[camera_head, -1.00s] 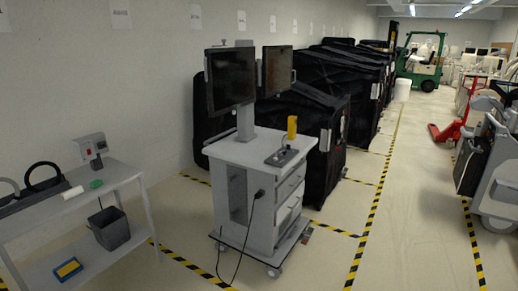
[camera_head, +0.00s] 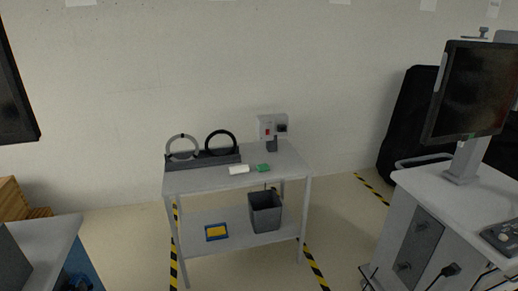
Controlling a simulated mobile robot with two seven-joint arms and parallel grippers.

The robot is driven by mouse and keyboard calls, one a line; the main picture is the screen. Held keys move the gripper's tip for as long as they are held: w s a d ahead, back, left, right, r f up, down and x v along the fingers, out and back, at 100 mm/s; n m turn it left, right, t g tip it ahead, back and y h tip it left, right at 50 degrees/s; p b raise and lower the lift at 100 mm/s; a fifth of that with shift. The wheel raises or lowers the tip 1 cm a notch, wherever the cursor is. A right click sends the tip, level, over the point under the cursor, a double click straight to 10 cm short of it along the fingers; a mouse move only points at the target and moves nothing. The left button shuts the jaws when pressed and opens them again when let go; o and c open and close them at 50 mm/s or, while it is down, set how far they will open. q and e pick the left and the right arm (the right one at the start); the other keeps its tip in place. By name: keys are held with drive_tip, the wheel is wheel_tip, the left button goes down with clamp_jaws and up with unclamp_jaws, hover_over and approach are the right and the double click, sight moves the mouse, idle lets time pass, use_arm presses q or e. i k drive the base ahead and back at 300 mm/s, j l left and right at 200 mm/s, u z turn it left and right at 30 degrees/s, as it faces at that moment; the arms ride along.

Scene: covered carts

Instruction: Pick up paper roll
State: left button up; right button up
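A small white roll (camera_head: 239,170), which looks like the paper roll, lies on its side near the front edge of the grey table (camera_head: 200,181). A small green object (camera_head: 263,168) lies just to its right. Behind the roll stands a dark holder with two rings (camera_head: 203,158), one grey and one black. Neither of my grippers shows in the head view.
A grey box with a red button (camera_head: 271,128) stands at the table's back right. The lower shelf holds a dark bin (camera_head: 265,211) and a blue-yellow item (camera_head: 216,232). A monitor cart (camera_head: 440,190) stands right; another worktop (camera_head: 45,240) is at lower left. Floor shows between them.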

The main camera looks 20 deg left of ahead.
sight(243, 169)
drive_tip(key=i+j+u, duration=0.1)
drive_tip(key=i+u, duration=0.6)
drive_tip(key=i, duration=0.2)
drive_tip(key=i+l+u, duration=0.15)
drive_tip(key=i+u, duration=0.15)
drive_tip(key=i+j, duration=0.15)
drive_tip(key=i, duration=0.7)
drive_tip(key=i+j+u, duration=0.1)
drive_tip(key=i, duration=0.7)
drive_tip(key=j, duration=0.1)
